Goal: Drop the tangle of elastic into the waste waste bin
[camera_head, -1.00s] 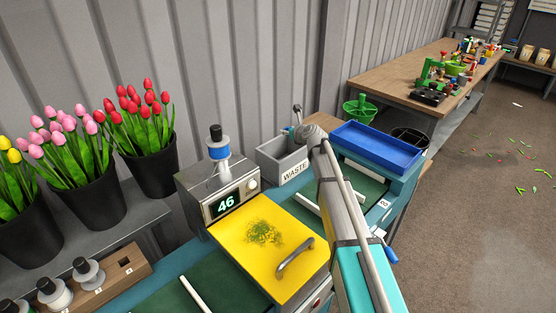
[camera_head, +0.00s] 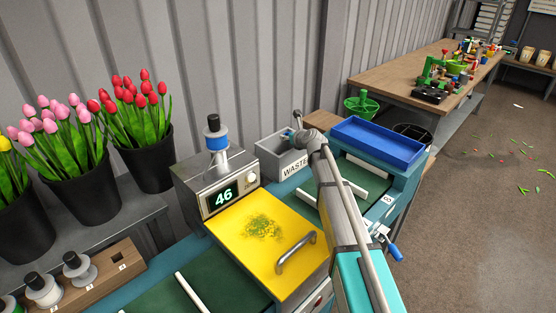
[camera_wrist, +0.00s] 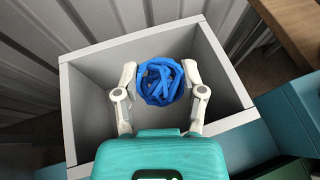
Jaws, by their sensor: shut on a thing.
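The tangle of elastic (camera_wrist: 160,82) is a blue bundle of loops. In the wrist view it sits between the two fingers of my gripper (camera_wrist: 160,85), which is shut on it. The grey waste bin shows below it in the wrist view (camera_wrist: 70,105), with its rim around the gripper and tangle in the picture. How far the tangle is above the bin floor is hard to tell.
A blue tray (camera_head: 378,143) stands right of the bin. A machine with a yellow lid (camera_head: 240,255), green clippings and a "46" display stands in front. A spool (camera_head: 216,140) sits on its top. Black buckets of tulips (camera_head: 145,168) stand at left.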

